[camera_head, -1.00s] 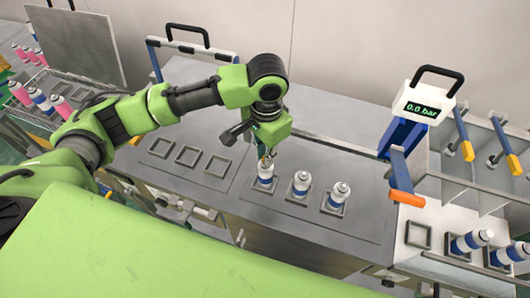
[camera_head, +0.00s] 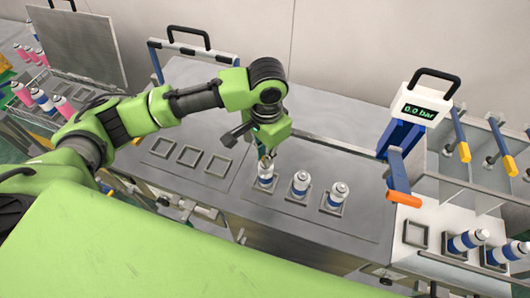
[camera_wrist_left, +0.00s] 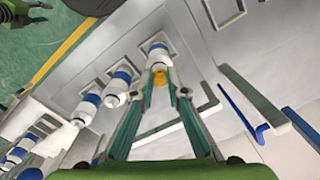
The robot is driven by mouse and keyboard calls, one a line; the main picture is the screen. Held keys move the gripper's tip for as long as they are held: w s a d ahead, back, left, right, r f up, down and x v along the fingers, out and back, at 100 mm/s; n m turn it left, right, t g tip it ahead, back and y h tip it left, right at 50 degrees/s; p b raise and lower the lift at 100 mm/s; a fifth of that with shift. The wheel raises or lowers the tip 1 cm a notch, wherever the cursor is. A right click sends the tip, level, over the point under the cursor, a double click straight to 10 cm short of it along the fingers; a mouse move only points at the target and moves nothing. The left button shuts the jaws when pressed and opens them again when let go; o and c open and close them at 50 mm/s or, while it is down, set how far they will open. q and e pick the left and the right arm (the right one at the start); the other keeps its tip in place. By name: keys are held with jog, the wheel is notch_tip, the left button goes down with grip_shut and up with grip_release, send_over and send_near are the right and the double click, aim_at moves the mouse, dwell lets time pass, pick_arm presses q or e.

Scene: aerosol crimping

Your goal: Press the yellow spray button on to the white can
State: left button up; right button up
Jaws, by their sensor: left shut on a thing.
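My left gripper (camera_head: 267,158) is over the leftmost of three white cans with blue bands on the steel bench. In the left wrist view its fingers (camera_wrist_left: 160,90) are shut on the yellow spray button (camera_wrist_left: 160,77). The white can (camera_head: 265,178) stands upright in a square holder. It also shows in the left wrist view (camera_wrist_left: 158,56), right beyond the button. The button is at the can's top, but I cannot tell whether it is seated or just above. In the head view the button is too small to make out.
Two similar cans (camera_head: 301,184) (camera_head: 338,196) stand in holders close to the right. Empty square holders (camera_head: 188,156) lie to the left. A gauge (camera_head: 421,105) reading 0.0 bar and an orange-ended lever (camera_head: 404,199) stand at the right. Pink cans (camera_head: 22,94) are at far left.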

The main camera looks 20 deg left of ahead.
pick_arm(q)
jog(key=o, duration=0.7)
jog(key=o, duration=0.6)
notch_tip(320, 180, up, 3)
jog(key=p, duration=0.3)
jog(key=shift+f, duration=0.15)
jog(key=shift+r+p, duration=0.45)
jog(key=shift+r, duration=1.7)
